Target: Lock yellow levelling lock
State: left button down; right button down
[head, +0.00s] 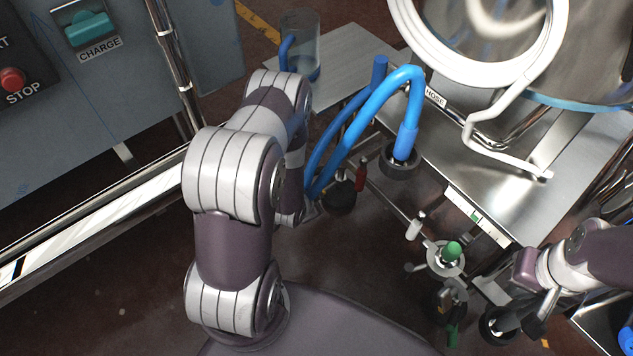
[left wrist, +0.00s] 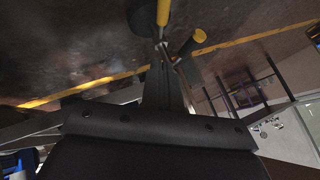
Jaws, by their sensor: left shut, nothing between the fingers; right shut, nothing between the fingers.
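No yellow lock can be made out in the head view. In the left wrist view, a yellow cylindrical handle (left wrist: 188,45) sits just right of the fingertips. A second yellow piece (left wrist: 163,12) shows at the top edge. I cannot tell which belongs to the levelling lock. My left gripper (left wrist: 162,52) is shut and empty, its tips close to the yellow handle; contact is unclear. In the head view my left arm hides most of that hand. My right gripper (head: 522,318) is shut and empty at the lower right, near a dark caster.
A steel machine frame with a round drum (head: 480,40) stands at the right. A blue hose (head: 375,100) arches down beside it. Green (head: 452,251) and red (head: 361,175) handles show low down. A grey cabinet (head: 110,110) and chrome rail (head: 90,225) bound the left.

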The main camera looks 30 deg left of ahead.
aim_at(326, 169)
pick_arm(q)
jog(key=w+a+f+b, duration=0.1)
jog(key=w+f+b, duration=0.1)
jog(key=w+b, duration=0.1)
jog(key=w+a+f+b, duration=0.1)
jog(key=w+f+b, duration=0.1)
jog(key=b, duration=0.1)
jog(key=w+a+f+b, duration=0.1)
jog(key=w+f+b, duration=0.2)
jog(key=shift+w+a, duration=0.3)
jog(key=shift+w, duration=0.05)
jog(key=shift+w+a+r, duration=0.1)
